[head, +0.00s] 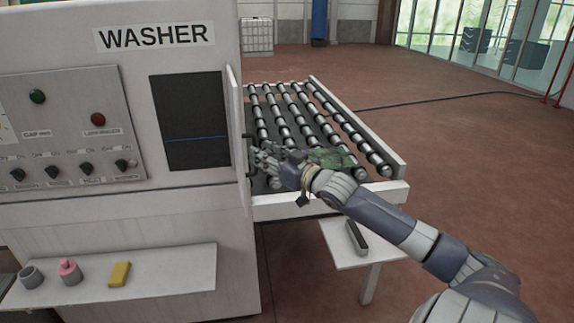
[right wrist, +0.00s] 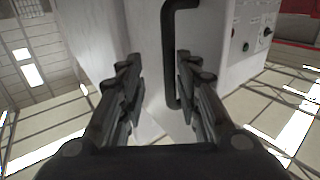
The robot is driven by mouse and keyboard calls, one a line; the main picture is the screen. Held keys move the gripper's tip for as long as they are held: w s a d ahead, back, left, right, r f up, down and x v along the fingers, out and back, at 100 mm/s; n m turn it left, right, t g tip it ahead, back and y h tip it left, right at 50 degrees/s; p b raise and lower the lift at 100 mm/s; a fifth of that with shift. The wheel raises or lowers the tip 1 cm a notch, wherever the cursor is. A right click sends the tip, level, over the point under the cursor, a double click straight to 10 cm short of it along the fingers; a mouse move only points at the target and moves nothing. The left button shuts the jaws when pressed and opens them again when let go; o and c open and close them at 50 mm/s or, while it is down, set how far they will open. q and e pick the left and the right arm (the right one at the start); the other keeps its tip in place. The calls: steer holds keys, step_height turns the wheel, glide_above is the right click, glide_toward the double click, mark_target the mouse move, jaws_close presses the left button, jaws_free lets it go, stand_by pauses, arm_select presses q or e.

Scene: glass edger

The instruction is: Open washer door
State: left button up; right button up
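The white washer (head: 110,225) with its WASHER label stands at the left in the head view. A narrow white door panel (head: 236,125) shows along its right edge; whether it is ajar is hard to tell. My right gripper (head: 262,155) is beside this edge, in front of the roller table. In the right wrist view the right gripper (right wrist: 158,70) is open, its fingers apart. A black bar handle (right wrist: 169,60) on a white panel (right wrist: 143,45) shows between the fingers, nearer the right one, which partly covers it. Contact cannot be told. My left gripper is out of view.
The roller table (head: 395,190) extends right of the washer, with a green piece (head: 332,158) on it. A small white side table (head: 375,250) stands below, bearing a dark bar (head: 356,237). A shelf (head: 180,270) holds a yellow block (head: 120,273). The floor at right is clear.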

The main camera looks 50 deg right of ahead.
steer(key=s, duration=0.9)
steer(key=shift+s, duration=0.4)
steer(key=shift+d, duration=0.1)
